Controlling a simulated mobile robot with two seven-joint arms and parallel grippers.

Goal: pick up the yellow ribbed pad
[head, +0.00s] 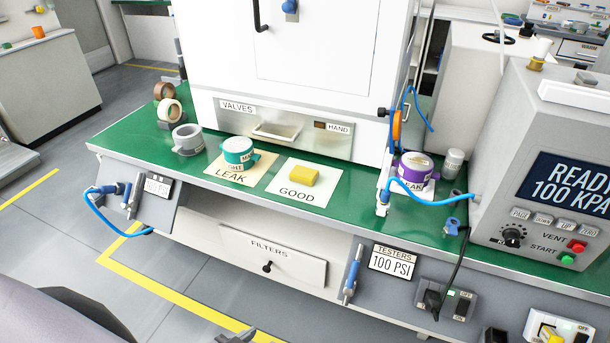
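The yellow ribbed pad (303,176) is a small yellow block lying on the white card marked GOOD (320,199), on the green bench top. Its ribs are too small to make out clearly. Nothing covers it in the head view. Neither of my grippers can be made out. A grey and dark rounded shape, possibly part of my own body, shows at the bottom left corner, well apart from the pad.
A purple part (413,166) and blue hose (424,199) are to the right. The white cabinet (285,85) stands behind.

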